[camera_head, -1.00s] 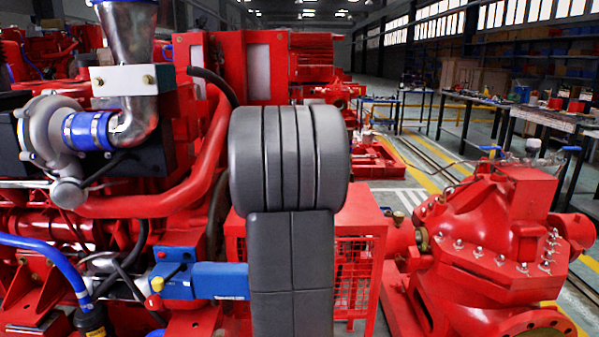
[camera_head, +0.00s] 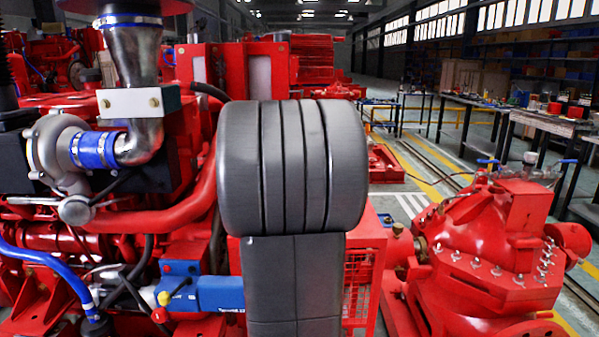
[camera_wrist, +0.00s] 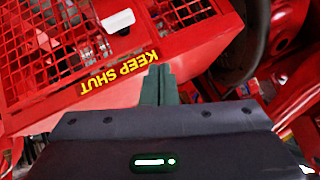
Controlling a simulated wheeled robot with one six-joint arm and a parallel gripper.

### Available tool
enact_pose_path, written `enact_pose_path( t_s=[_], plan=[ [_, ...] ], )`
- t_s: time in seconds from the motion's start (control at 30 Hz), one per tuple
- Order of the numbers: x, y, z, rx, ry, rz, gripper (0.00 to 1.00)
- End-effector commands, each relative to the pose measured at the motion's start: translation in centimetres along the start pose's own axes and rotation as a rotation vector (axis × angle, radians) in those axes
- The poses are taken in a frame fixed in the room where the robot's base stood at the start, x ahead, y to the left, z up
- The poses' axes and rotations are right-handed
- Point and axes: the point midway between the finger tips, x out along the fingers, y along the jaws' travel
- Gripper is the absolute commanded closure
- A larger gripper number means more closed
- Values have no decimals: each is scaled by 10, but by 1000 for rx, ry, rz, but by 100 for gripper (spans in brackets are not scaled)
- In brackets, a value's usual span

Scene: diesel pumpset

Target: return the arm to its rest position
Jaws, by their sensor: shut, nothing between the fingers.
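My gripper (camera_wrist: 158,86) shows in the wrist view as two dark green fingers pressed together, shut and empty. The fingers overlap a red guard panel (camera_wrist: 190,70) with upside-down yellow "KEEP SHUT" lettering; I cannot tell how far off it is. In the head view my own grey arm rises in the middle of the picture and covers part of the engine and the red mesh guard (camera_head: 362,285). My gripper is hidden in that view.
The red diesel engine (camera_head: 175,205) with its turbocharger (camera_head: 50,150) stands close on the left. A red pump (camera_head: 480,270) stands at the right. Workbenches (camera_head: 545,120) line the far right, with open floor before them.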

Motion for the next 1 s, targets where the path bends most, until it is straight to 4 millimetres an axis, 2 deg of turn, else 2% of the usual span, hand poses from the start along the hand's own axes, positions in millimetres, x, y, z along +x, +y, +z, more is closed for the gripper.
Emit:
enact_pose_path(
  t_s=[0.03, 0.3, 0.4, 0.87, 1.0],
  plan=[
    [-11, -4, -2, -2, 1, -2, 100],
    [-56, -15, 0, -1, 3, -1, 100],
    [-31, -7, 4, 1, -3, 2, 100],
    [46, 14, 1, 1, -2, 2, 100],
    [62, 20, 17, 0, -1, 0, 100]
  ],
)
